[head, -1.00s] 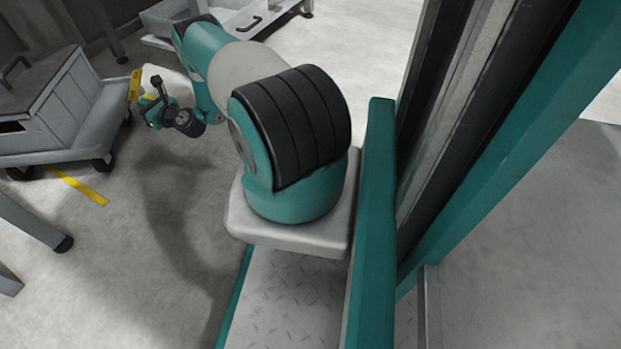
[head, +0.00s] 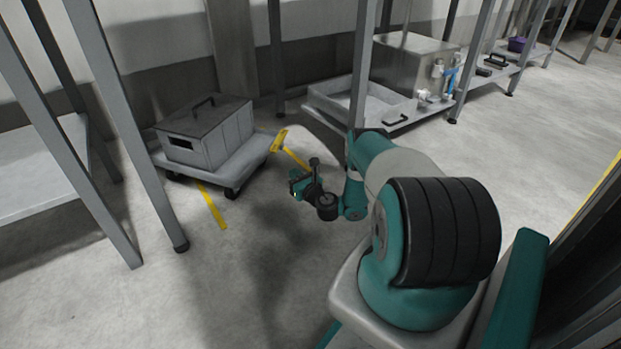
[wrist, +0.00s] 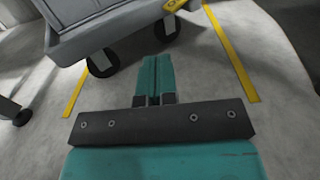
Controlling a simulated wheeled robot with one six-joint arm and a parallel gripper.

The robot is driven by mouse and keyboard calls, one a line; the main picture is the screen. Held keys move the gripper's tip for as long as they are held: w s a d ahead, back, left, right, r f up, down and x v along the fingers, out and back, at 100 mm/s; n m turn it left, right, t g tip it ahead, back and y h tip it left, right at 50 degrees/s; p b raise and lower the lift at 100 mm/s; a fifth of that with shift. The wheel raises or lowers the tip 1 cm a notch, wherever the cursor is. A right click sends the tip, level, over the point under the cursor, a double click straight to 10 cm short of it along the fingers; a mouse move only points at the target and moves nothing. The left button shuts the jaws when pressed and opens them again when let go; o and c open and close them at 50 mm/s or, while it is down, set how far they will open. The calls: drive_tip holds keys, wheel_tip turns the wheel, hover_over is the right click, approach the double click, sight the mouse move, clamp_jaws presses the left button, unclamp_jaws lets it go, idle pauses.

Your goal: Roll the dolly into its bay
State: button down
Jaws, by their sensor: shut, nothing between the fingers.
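The dolly (head: 245,165) is a low grey platform on black wheels, standing on the floor at left of centre in the head view. Its corner (wrist: 85,40) and two wheels show at the top of the wrist view. A yellow piece (head: 279,140) is on its near right edge. Yellow floor lines mark the bay: one (head: 212,205) runs out from under the dolly, the other (head: 296,159) lies to its right. In the wrist view, the wheels are between the two lines. My gripper (head: 296,184) is shut and empty, apart from the dolly, fingers pointing toward it (wrist: 152,75).
A grey lidded box (head: 207,135) with a black handle sits on the dolly. Metal table legs (head: 130,140) stand left of it. Behind and right is a low shelf (head: 390,115) with a steel box (head: 410,65). The floor right of the shelf is clear.

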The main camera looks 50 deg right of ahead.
drive_tip(key=p+v, duration=0.7)
drive_tip(key=p, duration=0.2)
drive_tip(key=shift+p, duration=0.35)
drive_tip(key=shift+d, duration=0.1)
